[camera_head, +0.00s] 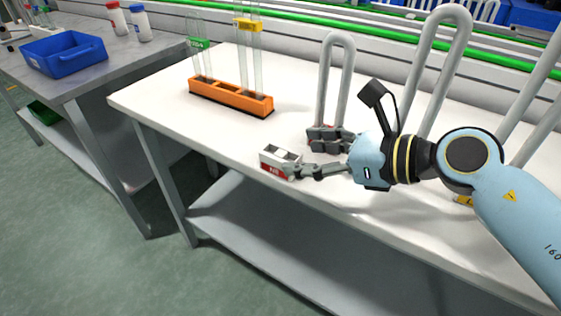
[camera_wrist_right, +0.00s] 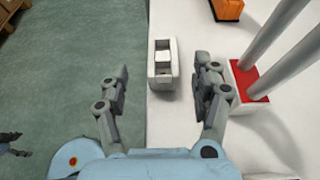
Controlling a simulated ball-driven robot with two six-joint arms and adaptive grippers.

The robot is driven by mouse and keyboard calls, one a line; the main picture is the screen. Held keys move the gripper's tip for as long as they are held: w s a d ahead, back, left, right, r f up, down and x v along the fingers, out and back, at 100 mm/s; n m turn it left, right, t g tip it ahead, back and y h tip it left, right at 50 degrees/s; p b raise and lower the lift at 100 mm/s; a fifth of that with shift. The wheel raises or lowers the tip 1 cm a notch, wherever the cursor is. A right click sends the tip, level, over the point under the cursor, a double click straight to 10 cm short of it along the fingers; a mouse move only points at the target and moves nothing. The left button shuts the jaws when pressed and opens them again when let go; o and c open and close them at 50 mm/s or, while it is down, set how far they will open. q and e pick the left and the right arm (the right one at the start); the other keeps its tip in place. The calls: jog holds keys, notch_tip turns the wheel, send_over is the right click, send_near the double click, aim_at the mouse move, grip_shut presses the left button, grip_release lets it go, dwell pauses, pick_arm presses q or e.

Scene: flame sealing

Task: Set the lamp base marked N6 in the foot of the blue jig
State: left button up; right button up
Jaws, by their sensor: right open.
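The lamp base N6 (camera_head: 279,164) is a small white block with a red label, near the front edge of the white table. My right gripper (camera_head: 314,155) is open around it from the right. In the right wrist view, the lamp base (camera_wrist_right: 152,72) lies between the fingertips of the right gripper (camera_wrist_right: 162,68), with gaps on both sides. Several grey hoop-shaped jigs stand at the right; one has a red foot (camera_wrist_right: 246,78). No blue foot shows; my right arm hides parts of some jigs. My left gripper is not clearly in view.
An orange rack (camera_head: 231,97) with glass tubes stands farther back on the white table (camera_head: 160,105). A grey hoop (camera_head: 323,90) rises behind the gripper. A blue bin (camera_head: 68,60) sits on the left table. The white table's front left is clear.

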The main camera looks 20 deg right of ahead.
aim_at(283, 154)
jog(key=x, duration=0.4)
jog(key=shift+w+f, duration=0.3)
jog(key=shift+f, duration=0.05)
jog(key=shift+c, duration=0.5)
jog(key=c, duration=1.2)
